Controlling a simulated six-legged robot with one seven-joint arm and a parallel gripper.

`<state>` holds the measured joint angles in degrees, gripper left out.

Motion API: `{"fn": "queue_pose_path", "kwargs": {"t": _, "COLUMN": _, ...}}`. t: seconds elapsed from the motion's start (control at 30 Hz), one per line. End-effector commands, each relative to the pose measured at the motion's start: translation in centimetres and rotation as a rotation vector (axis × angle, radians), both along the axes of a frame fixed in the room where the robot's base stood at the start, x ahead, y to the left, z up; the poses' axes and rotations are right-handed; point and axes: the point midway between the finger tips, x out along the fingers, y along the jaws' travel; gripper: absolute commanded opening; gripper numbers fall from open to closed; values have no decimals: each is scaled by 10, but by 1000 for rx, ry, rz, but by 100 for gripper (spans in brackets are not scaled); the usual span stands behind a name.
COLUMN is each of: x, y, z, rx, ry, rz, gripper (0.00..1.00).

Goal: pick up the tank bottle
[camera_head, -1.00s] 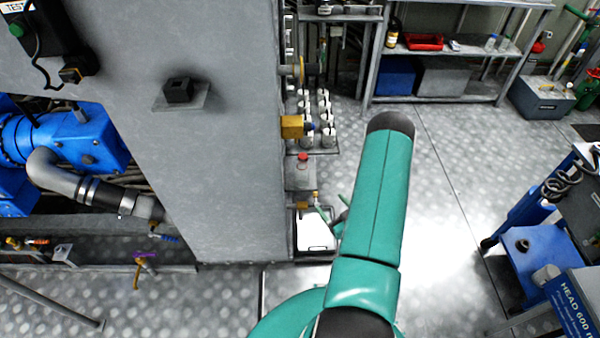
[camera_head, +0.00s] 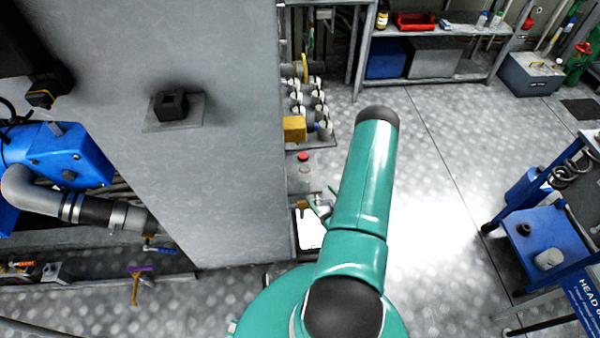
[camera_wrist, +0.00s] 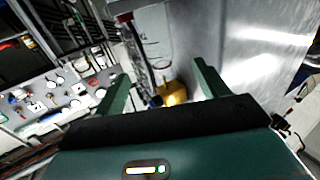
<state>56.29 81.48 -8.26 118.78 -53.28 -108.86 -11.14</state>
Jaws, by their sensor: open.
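I cannot tell for certain which object is the tank bottle. A small clear container with a red top (camera_head: 304,174) stands beside the grey cabinet in the head view, left of my arm. My gripper (camera_wrist: 160,86) is open in the wrist view, with its two green fingers spread apart. A yellow part (camera_wrist: 174,93) shows between and beyond the fingers; nothing is visibly held. In the head view my green arm hides most of the gripper, and only thin green finger parts show at its left.
The large grey cabinet (camera_head: 215,110) stands close at left. A yellow block (camera_head: 295,128) and several white-topped cylinders (camera_head: 318,100) are along its side. A shelf (camera_head: 440,32) with a red tray (camera_head: 416,21) is at the back. A blue cart (camera_head: 545,240) stands right. Open floor lies between.

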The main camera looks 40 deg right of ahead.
Motion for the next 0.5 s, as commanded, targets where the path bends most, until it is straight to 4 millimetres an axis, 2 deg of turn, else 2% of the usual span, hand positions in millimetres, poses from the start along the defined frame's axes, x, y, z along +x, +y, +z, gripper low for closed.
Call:
{"fn": "queue_pose_path", "kwargs": {"t": 0.17, "x": 15, "y": -2, "z": 1, "rx": 1, "ry": -3, "rz": 2, "gripper": 74}}
{"fn": "queue_pose_path", "kwargs": {"t": 0.4, "x": 59, "y": -7, "z": 0, "rx": -1, "ry": -3, "rz": 2, "gripper": 74}}
{"fn": "queue_pose_path", "kwargs": {"t": 0.5, "x": 72, "y": -8, "z": 0, "rx": 0, "ry": -1, "rz": 1, "gripper": 74}}
